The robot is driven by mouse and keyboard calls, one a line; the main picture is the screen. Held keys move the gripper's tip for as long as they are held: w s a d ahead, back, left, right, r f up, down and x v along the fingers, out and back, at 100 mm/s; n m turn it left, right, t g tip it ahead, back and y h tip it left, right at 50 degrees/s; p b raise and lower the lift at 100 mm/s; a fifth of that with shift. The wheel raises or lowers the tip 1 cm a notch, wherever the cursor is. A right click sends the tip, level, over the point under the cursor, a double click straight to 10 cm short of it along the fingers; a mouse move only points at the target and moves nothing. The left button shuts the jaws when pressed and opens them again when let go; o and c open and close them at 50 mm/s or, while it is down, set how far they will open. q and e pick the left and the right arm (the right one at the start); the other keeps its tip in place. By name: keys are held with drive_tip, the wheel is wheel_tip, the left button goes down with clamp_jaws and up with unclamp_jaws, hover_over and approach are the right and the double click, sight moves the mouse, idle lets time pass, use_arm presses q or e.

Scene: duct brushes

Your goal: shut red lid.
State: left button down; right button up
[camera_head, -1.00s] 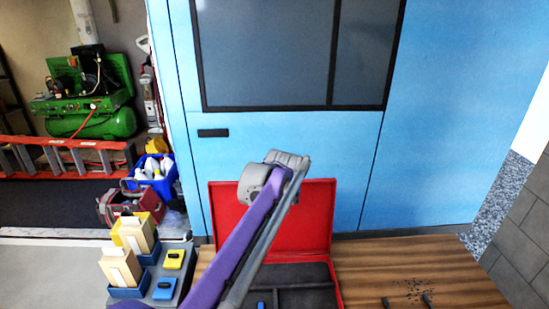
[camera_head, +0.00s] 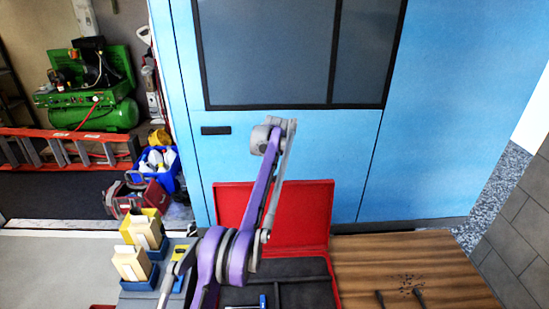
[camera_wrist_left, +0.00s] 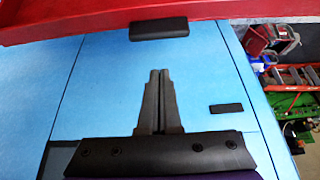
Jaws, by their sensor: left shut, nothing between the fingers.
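The red lid (camera_head: 312,205) stands open and upright at the back of its case, in front of the blue wall. The case (camera_head: 304,292) has a dark lining with a divider, and a small blue and white item lies in it. My left arm crosses in front of the lid and hides its middle. In the left wrist view, my left gripper (camera_wrist_left: 158,75) is shut and empty. A red edge, apparently the lid's (camera_wrist_left: 80,22), crosses the top with a black block (camera_wrist_left: 159,28) at it, apart from the fingertips. My left fingertips cannot be made out in the head view. My right gripper is not in view.
The case is on a wooden bench (camera_head: 450,268) with dark bits and two dark rods on its right part. Left of the case is a grey tray with blue holders and pale boxes (camera_head: 131,263). The blue wall (camera_head: 440,130) stands close behind the lid.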

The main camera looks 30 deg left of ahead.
use_arm(q)
drive_tip(key=f+b, duration=0.1)
drive_tip(key=s+d+f, duration=0.1)
drive_tip(key=f, duration=0.1)
drive_tip(key=shift+s+b, duration=0.2)
drive_tip(key=shift+b, duration=0.15)
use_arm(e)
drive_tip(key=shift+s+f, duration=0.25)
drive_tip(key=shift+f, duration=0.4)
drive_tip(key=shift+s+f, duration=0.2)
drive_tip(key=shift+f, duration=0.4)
use_arm(q)
drive_tip(key=shift+s+r, duration=0.1)
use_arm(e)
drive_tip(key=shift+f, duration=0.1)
